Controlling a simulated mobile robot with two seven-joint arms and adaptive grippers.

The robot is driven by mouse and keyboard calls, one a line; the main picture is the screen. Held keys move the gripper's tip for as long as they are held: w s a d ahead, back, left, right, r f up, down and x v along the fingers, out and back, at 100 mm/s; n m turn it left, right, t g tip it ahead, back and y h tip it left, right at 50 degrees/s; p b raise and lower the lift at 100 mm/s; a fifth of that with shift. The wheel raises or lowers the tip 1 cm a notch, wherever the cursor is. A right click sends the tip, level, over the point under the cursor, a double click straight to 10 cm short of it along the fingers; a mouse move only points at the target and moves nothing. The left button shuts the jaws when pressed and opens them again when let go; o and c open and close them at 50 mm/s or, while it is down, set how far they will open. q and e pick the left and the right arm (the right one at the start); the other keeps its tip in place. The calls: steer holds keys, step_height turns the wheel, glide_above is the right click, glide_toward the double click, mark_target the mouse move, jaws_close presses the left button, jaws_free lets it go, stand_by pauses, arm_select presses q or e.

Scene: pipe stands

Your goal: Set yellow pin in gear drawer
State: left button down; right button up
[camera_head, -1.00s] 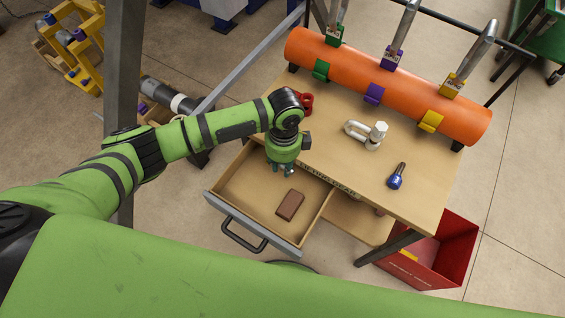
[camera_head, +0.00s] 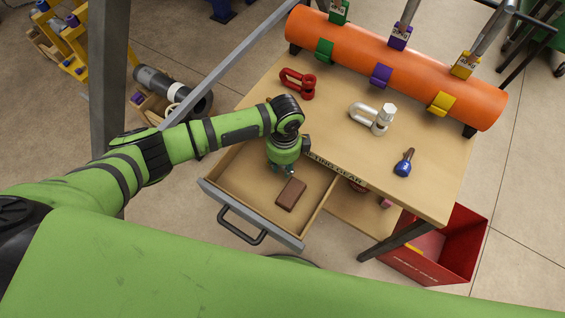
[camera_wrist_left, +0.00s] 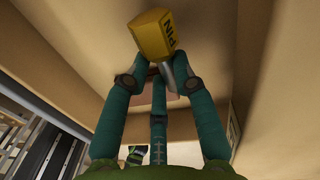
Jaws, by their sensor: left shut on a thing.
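The yellow pin (camera_wrist_left: 156,36) has a thick yellow head marked PIN and a grey metal shank. My left gripper (camera_wrist_left: 160,80) is shut on it around the shank. In the head view my left gripper (camera_head: 283,170) points down inside the open drawer (camera_head: 236,176), near its table-side edge. The pin is hidden there by the gripper. A brown block (camera_head: 291,194) lies on the drawer floor just in front of the gripper. My right gripper is in neither view.
On the tabletop (camera_head: 335,140) are a red shackle (camera_head: 297,84), a white shackle (camera_head: 372,118) and a blue pin (camera_head: 404,162). An orange pipe (camera_head: 400,70) lies along the back. A red bin (camera_head: 455,255) stands at lower right. The drawer's left part is clear.

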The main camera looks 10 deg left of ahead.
mark_target(283, 167)
arm_select(q)
steer(key=shift+f, duration=0.35)
stand_by(0.5)
steer(key=c, duration=1.4)
jaws_free()
steer(key=shift+o, duration=0.2)
steer(key=o, duration=0.6)
steer(key=shift+c, duration=0.2)
steer(key=shift+s, duration=0.2)
steer(key=shift+r, duration=0.1)
steer(key=shift+w+r, duration=0.15)
steer(key=shift+r, duration=1.7)
steer(key=shift+w+r, duration=0.1)
steer(key=shift+r, duration=1.75)
